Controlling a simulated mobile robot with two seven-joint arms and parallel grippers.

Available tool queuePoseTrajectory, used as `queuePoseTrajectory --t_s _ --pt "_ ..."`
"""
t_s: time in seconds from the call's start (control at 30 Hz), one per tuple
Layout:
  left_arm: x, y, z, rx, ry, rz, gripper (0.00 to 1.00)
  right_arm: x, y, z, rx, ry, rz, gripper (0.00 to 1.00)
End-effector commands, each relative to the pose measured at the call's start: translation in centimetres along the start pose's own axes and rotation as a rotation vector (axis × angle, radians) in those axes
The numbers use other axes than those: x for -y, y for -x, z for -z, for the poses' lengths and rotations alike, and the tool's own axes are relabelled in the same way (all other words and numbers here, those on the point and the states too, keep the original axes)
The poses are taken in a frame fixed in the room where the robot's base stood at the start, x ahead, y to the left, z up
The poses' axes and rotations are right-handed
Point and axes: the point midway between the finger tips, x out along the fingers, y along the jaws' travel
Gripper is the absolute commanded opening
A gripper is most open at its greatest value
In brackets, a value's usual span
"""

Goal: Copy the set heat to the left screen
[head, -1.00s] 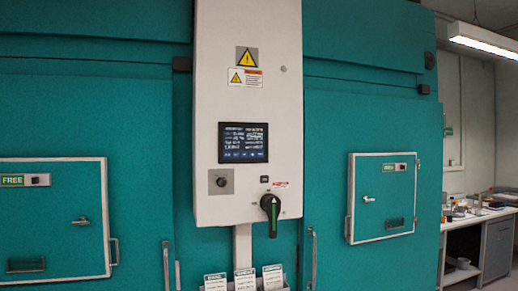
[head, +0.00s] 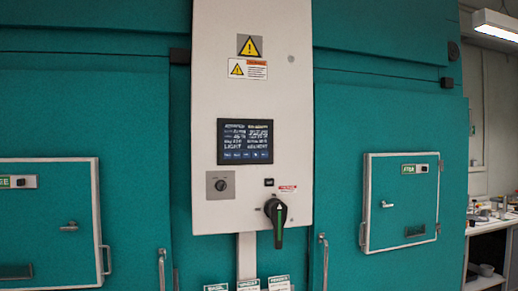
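A dark touch screen (head: 245,141) is set in the white control cabinet (head: 252,25) between two teal chambers. It shows two columns of white text and a row of blue buttons along the bottom. The text is too small to read surely, and I cannot tell the set heat. This is the only screen in view. Neither of my grippers is in the head view.
A black rotary handle (head: 277,215) and a small key switch (head: 220,185) sit below the screen. Small hatches (head: 402,200) are on both sides. Labelled cards (head: 249,285) stand below the cabinet. A cluttered bench (head: 492,222) is at the far right.

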Motion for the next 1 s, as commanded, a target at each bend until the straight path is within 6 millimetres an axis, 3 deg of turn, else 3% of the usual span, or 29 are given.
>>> queuePoseTrajectory --t_s 0.07,0.27,1.0 --pt "0.08 -0.16 0.33 -0.006 -0.001 0.001 0.43 -0.17 -0.10 0.17 -0.003 0.001 -0.002 0.33" --pt "0.11 -0.18 0.46 -0.008 -0.001 0.001 0.00 -0.19 -0.06 0.11 -0.002 0.001 -0.003 0.33" --pt "0.01 -0.06 0.27 -0.005 0.001 0.001 0.00 -0.15 0.02 0.04 -0.001 0.002 -0.002 0.33"
